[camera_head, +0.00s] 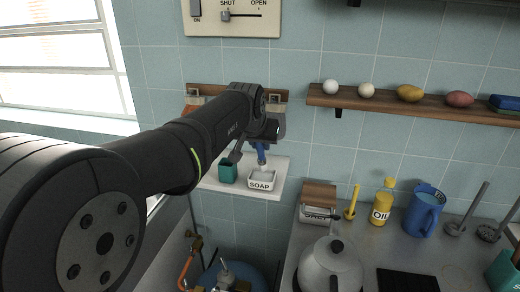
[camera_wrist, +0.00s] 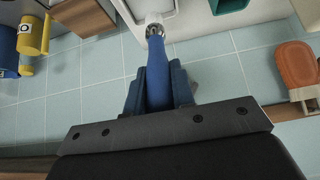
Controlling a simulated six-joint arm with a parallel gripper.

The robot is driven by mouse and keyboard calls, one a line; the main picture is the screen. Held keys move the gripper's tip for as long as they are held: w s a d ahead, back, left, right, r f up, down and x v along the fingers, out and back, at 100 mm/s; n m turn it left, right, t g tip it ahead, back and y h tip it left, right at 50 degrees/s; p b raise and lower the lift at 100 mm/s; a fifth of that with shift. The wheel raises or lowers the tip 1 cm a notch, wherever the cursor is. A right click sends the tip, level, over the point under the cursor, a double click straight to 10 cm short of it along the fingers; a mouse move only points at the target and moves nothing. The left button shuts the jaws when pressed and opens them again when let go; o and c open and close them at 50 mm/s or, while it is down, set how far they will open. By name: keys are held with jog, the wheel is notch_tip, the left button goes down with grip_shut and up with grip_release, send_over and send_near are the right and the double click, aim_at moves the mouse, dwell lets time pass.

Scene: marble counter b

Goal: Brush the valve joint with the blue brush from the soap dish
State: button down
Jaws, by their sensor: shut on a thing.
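My gripper (camera_head: 264,138) is shut on the blue brush (camera_head: 261,156), which hangs bristle end down at the soap dish (camera_head: 262,185), a white box marked SOAP on a small white shelf. In the wrist view, the fingers of my gripper (camera_wrist: 157,85) clasp the blue handle of the brush (camera_wrist: 157,72). Its metal collar and pale tip point at the white soap dish (camera_wrist: 168,7). I cannot tell whether the tip touches the dish. Brass fittings on a copper pipe (camera_head: 187,268) show low at left; another fitting (camera_head: 226,276) tops a blue tank. Which is the valve joint is unclear.
A teal cup (camera_head: 228,172) stands left of the soap dish on the white shelf (camera_head: 280,168). A kettle (camera_head: 331,265), yellow oil bottle (camera_head: 382,204) and blue jug (camera_head: 423,212) stand on the right counter. A wooden shelf (camera_head: 430,109) holds several small items above.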

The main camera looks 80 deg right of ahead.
jog(key=shift+r, duration=2.15)
